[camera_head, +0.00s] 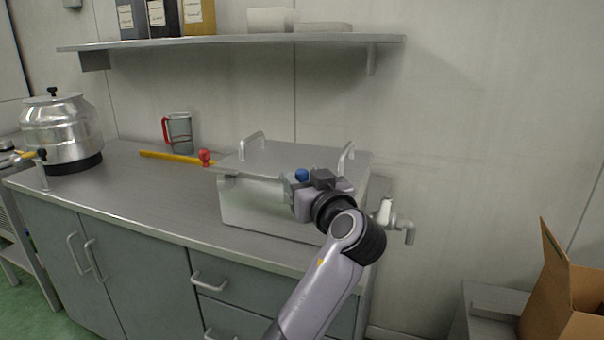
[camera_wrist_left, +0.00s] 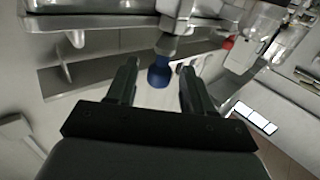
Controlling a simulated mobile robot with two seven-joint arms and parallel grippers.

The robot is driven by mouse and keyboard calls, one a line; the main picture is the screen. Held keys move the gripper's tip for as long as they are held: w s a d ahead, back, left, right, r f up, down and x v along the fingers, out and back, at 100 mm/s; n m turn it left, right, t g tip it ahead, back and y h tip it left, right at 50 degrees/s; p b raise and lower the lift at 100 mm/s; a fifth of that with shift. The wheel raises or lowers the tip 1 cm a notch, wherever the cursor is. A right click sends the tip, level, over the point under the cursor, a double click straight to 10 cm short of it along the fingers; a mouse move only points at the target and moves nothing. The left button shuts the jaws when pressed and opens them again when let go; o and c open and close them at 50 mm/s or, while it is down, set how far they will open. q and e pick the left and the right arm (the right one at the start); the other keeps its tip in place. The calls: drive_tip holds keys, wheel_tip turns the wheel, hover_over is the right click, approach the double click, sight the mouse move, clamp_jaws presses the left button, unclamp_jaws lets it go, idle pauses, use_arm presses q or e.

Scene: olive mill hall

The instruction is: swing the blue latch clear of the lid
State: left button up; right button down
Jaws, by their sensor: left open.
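The blue latch shows as a round blue knob (camera_head: 302,175) at the front edge of the grey metal lid (camera_head: 290,157). The rest of the latch is hidden behind my gripper. The lid lies on a steel box (camera_head: 262,208) on the counter. My left gripper (camera_head: 297,183) is at the front of the box, close by the knob. In the left wrist view its two fingers are apart, and the blue knob (camera_wrist_left: 158,75) appears between their tips; I cannot tell whether they touch it. My right gripper is not in view.
A yellow bar with a red knob (camera_head: 205,157) sticks out left from the lid's edge. Two handles stand on the lid. A tap (camera_head: 403,226) juts out right of the box. A jug (camera_head: 180,133) and metal pot (camera_head: 62,130) stand left; a shelf (camera_head: 230,42) hangs above.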

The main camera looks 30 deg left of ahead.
use_arm(q)
drive_tip(key=shift+x, duration=0.8)
drive_tip(key=c, duration=0.9)
drive_tip(key=shift+f, duration=0.1)
